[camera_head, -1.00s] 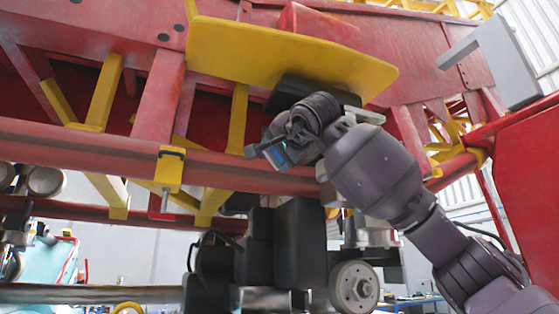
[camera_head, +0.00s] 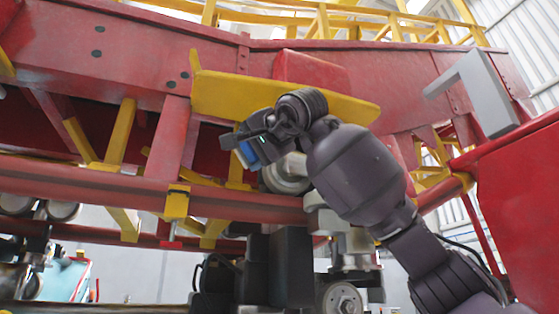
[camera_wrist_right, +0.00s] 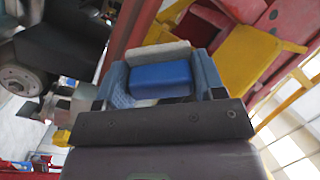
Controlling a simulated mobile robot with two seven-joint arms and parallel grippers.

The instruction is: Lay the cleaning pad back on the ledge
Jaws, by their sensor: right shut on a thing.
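My right gripper (camera_head: 258,140) is shut on the cleaning pad, a blue block. In the head view only a small blue part of the pad (camera_head: 247,153) shows beside the fingers. In the right wrist view the pad (camera_wrist_right: 160,79) sits between the two blue-grey fingers, with a pale grey layer at its far side. The ledge, a yellow plate (camera_head: 222,97), juts from the red beam behind and above the gripper. My right wrist covers part of its lower edge. The ledge seems to show as the yellow surface (camera_wrist_right: 246,62) at the right of the wrist view. My left gripper is out of view.
A red rail (camera_head: 110,178) runs across below the ledge, with yellow brackets (camera_head: 122,130) between rail and beam. A pale wheel (camera_head: 287,173) is close behind the gripper. A grey bracket (camera_head: 483,90) and a red panel (camera_head: 520,200) stand at the right.

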